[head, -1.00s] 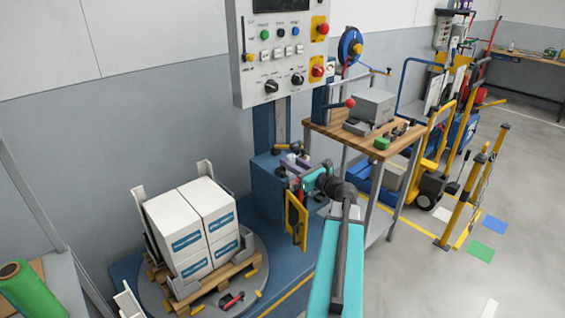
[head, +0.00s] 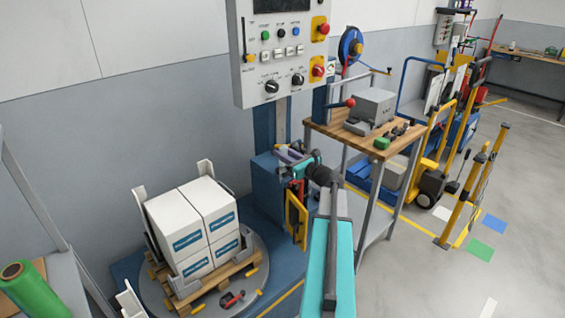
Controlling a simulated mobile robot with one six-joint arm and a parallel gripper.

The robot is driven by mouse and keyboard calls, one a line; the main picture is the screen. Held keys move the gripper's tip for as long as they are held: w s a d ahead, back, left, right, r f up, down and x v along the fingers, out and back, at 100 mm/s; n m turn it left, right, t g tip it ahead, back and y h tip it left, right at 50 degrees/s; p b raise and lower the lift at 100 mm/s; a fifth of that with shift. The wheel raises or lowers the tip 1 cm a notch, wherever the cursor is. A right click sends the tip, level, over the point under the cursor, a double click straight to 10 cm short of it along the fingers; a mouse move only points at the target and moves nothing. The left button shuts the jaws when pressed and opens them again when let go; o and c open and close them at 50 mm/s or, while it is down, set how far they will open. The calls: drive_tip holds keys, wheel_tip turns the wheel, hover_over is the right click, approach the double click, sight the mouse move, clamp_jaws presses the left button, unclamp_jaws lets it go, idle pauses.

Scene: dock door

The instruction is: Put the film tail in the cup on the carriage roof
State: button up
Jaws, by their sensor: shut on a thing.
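The blue carriage (head: 265,182) stands at the foot of the mast, with its yellow-framed panel (head: 297,218) at the front right. My gripper (head: 288,155) is over the carriage roof at its right side, reached by my teal and black wrist. It is shut on the film tail, which is too small and too covered to make out clearly. A greyish-purple part shows beside the fingers. The cup on the roof cannot be told apart from the gripper and the dark parts around it.
A control panel (head: 282,50) hangs above the carriage. White boxes (head: 190,225) stand on a pallet on the turntable (head: 255,282) at left. A wooden-topped bench (head: 330,128) with a grey machine is close on the right. A green film roll (head: 32,290) lies at lower left.

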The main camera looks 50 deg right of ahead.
sight(284, 165)
drive_tip(key=shift+f, duration=0.1)
drive_tip(key=shift+f, duration=1.65)
drive_tip(key=shift+f, duration=0.2)
drive_tip(key=o, duration=1)
drive_tip(key=shift+r, duration=0.15)
drive_tip(key=shift+r+p, duration=0.15)
drive_tip(key=shift+p, duration=0.15)
drive_tip(key=shift+s, duration=0.35)
drive_tip(key=s, duration=0.3)
drive_tip(key=s+b, duration=0.1)
drive_tip(key=s, duration=0.7)
drive_tip(key=shift+s+a+b, duration=0.15)
drive_tip(key=shift+a+b, duration=0.15)
drive_tip(key=shift+a, duration=0.1)
